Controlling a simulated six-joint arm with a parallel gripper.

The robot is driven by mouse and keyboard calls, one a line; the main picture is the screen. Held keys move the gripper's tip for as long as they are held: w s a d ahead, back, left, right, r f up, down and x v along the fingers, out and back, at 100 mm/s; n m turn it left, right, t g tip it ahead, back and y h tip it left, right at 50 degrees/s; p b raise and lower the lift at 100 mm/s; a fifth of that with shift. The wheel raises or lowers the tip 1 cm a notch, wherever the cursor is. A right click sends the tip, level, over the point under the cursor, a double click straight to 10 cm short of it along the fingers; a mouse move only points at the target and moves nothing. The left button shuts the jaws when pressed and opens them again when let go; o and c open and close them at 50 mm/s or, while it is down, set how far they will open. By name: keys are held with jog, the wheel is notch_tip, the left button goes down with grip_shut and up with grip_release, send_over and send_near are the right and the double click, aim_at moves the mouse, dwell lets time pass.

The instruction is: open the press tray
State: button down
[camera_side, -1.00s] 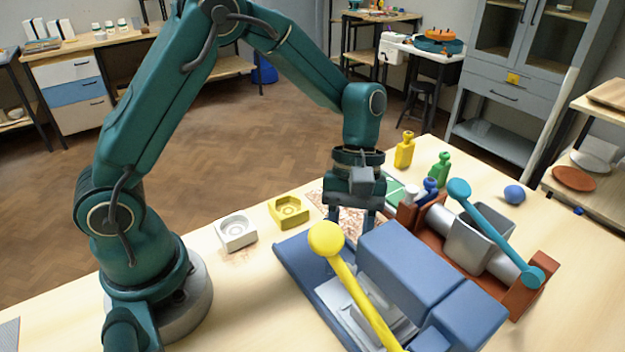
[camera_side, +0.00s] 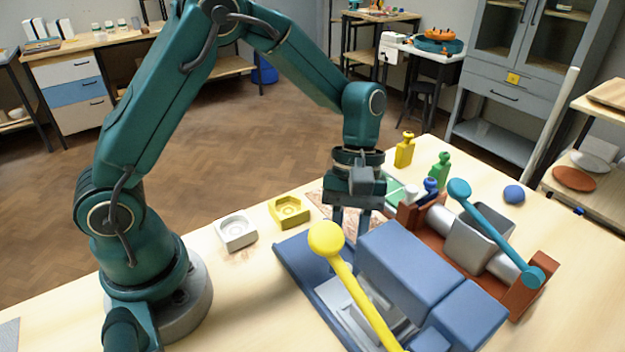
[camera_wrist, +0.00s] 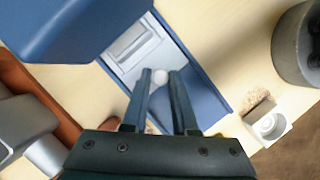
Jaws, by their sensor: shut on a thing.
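The blue press (camera_side: 410,262) with a yellow ball-ended lever (camera_side: 362,300) stands at the front of the table. Its pale grey tray (camera_wrist: 128,62) lies in a blue channel in the wrist view, with a recessed square plate near the press body. A small white knob (camera_wrist: 160,77) shows at the tray's end. My gripper (camera_wrist: 160,86) is shut on this knob, one finger on each side. In the side view my gripper (camera_side: 349,222) points down behind the yellow ball, and the knob is hidden there.
A rust-red machine with a teal lever (camera_side: 495,235) stands close to the press's right. White (camera_side: 236,233) and yellow (camera_side: 289,212) moulds lie to the left. The table's front left is clear.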

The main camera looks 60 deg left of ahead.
dwell(0.6)
send_over(306, 236)
dwell(0.3)
jog(key=c, duration=0.7)
grip_release()
jog(key=shift+r, duration=0.15)
jog(key=v, duration=0.5)
